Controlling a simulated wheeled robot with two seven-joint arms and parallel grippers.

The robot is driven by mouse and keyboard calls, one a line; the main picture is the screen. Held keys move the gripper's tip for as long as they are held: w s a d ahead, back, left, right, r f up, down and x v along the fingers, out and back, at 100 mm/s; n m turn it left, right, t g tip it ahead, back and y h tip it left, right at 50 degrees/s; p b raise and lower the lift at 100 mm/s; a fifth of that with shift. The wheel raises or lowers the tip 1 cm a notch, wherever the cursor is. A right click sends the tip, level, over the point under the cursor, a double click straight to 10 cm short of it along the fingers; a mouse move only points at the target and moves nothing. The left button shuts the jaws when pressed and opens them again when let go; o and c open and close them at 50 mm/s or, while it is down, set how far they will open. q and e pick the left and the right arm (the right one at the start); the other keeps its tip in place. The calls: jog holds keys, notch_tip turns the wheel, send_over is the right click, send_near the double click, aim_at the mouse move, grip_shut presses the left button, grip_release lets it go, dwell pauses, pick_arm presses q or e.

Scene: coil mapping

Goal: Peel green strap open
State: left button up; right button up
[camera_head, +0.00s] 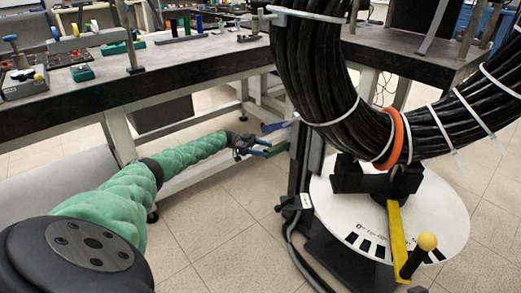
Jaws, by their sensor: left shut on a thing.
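The thick black cable coil (315,75) hangs at the upper right, above a round white disc. A small green strap end (278,149) sticks out to the left of the dark stand under the coil. My left arm, in a green sleeve, reaches in from the lower left. Its gripper (264,147), with blue fingertips, is at the green strap end and shut on it. The fingers partly cover the strap, and the rest of it is hidden behind the stand. My right gripper is not in view.
A blue strap end (276,126) lies just above the green one. An orange strap (397,138) and several white ties circle the coil. The white disc (335,205) carries a yellow lever (397,232). A workbench (190,67) with tools stands behind.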

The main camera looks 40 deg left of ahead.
pick_arm(q)
jog(key=shift+w+d+r, duration=0.1)
jog(key=shift+w+r, duration=0.1)
jog(key=shift+r, duration=0.05)
jog(key=v, duration=0.7)
jog(key=shift+f, duration=0.25)
jog(key=shift+c, duration=0.8)
jog(key=shift+s+a, duration=0.3)
jog(key=shift+a, duration=0.15)
